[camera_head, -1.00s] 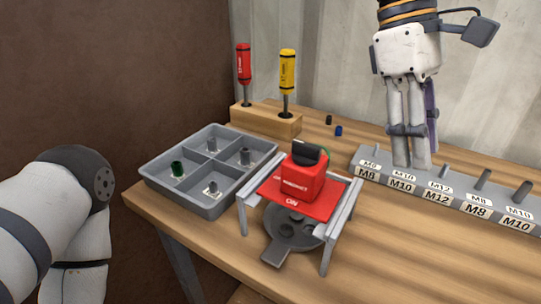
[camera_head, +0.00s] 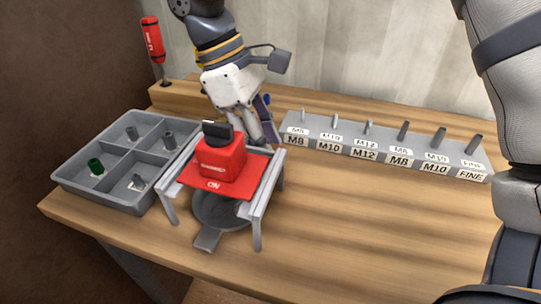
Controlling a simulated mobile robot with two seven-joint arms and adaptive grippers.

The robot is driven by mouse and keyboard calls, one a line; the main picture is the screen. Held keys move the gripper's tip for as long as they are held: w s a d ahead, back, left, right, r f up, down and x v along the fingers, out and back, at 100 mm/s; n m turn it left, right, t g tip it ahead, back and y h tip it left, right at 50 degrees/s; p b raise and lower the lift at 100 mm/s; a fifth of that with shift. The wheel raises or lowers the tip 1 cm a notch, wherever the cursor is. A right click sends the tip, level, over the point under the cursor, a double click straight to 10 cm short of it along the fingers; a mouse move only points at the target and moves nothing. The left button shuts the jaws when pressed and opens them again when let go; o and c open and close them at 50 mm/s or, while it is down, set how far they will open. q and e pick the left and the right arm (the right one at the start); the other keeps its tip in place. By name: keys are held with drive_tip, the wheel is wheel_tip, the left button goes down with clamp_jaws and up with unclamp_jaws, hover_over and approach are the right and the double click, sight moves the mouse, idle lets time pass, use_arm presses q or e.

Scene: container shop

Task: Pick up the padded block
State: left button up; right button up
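A red block (camera_head: 220,160) with a black piece (camera_head: 217,131) on top stands on a red plate (camera_head: 212,184) marked ON. The plate lies on a small grey stand (camera_head: 262,192). No other thing in view clearly looks like a padded block.
A grey divided tray (camera_head: 84,183) with small cylinders is at left. A labelled rack (camera_head: 385,148) with upright pins is behind at right. A red screwdriver (camera_head: 153,42) stands in a wooden holder (camera_head: 171,97). A grey round base (camera_head: 222,212) is under the stand. The table's right front is clear.

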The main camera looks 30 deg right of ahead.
drive_tip(key=shift+x, duration=0.95)
clamp_jaws()
wheel_tip(320, 180, up, 10)
drive_tip(key=shift+r, duration=0.1)
drive_tip(key=shift+c, duration=2.4)
unclamp_jaws()
drive_tip(key=c, duration=0.3)
